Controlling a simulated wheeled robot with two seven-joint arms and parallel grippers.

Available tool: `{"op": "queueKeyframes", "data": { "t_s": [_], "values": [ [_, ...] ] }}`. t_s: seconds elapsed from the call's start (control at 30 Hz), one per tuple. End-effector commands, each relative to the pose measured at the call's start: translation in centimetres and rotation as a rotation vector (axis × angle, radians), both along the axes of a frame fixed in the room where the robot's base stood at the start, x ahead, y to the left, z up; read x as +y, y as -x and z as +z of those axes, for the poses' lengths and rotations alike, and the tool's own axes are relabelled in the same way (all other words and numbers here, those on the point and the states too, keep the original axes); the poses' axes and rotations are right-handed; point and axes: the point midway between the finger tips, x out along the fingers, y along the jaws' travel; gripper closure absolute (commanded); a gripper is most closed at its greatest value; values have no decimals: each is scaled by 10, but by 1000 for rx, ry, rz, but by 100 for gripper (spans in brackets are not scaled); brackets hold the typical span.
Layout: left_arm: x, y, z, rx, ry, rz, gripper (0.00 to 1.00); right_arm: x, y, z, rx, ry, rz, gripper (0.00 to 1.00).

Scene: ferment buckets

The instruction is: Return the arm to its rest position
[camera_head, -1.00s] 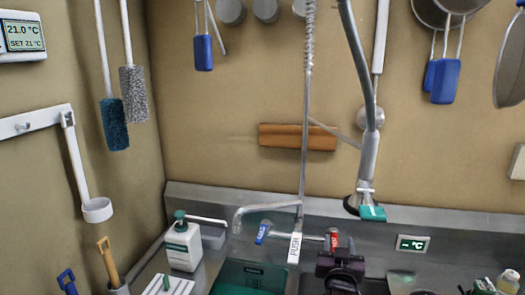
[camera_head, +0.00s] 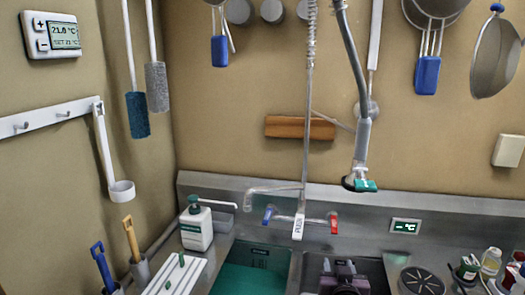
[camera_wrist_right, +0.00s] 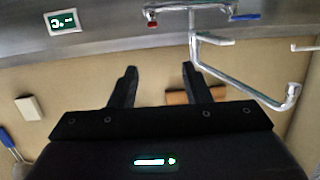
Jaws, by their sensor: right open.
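My right gripper (camera_head: 338,266) shows at the bottom of the head view, over the right sink basin. Its dark body and short fingers are seen partly from behind. In the right wrist view the two black fingers (camera_wrist_right: 159,69) stand apart with nothing between them, so it is open and empty. My left gripper is in neither view.
The tap (camera_head: 280,190) with blue and red handles and a hanging spray hose (camera_head: 362,140) stand behind the gripper. A green basin (camera_head: 250,272) lies to its left. A soap bottle (camera_head: 196,228) and a round black drain cover (camera_head: 422,282) flank the sinks.

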Motion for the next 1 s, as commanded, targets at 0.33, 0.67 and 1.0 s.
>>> {"op": "queueKeyframes", "data": {
  "t_s": [0.33,0.67,1.0],
  "values": [
    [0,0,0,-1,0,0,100,8,94,-62,369,-42,127,56],
    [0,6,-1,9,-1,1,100,9,219,-93,774,-17,234,56],
    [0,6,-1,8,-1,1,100,1,308,-91,1042,42,277,56]
  ]
}}
